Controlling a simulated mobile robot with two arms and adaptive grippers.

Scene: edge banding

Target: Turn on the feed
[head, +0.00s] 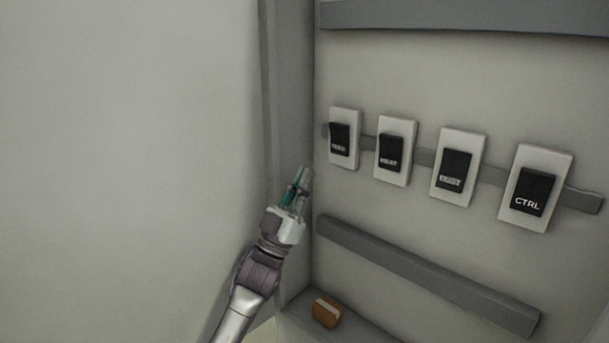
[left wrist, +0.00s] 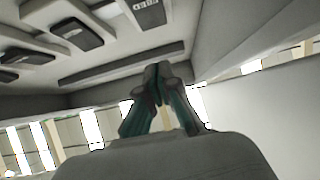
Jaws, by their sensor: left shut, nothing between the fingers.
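The feed switch (head: 340,140) is a black rocker on a white plate, leftmost in a row on the cabinet's back wall in the head view. Its label is blurred but seems to read FEED. A labelled switch that seems to be the same one shows at the top of the left wrist view (left wrist: 147,12). My left gripper (head: 305,174) is shut and empty, below and left of the feed switch and apart from it. Its closed fingertips (left wrist: 158,70) also show in the left wrist view. My right gripper is not in view.
To the right are the heat switch (head: 391,153), dust switch (head: 455,171) and CTRL switch (head: 532,192). A grey rail (head: 425,275) runs below them. A small brown and white block (head: 326,312) lies on the bottom ledge. A pale panel (head: 120,150) fills the left.

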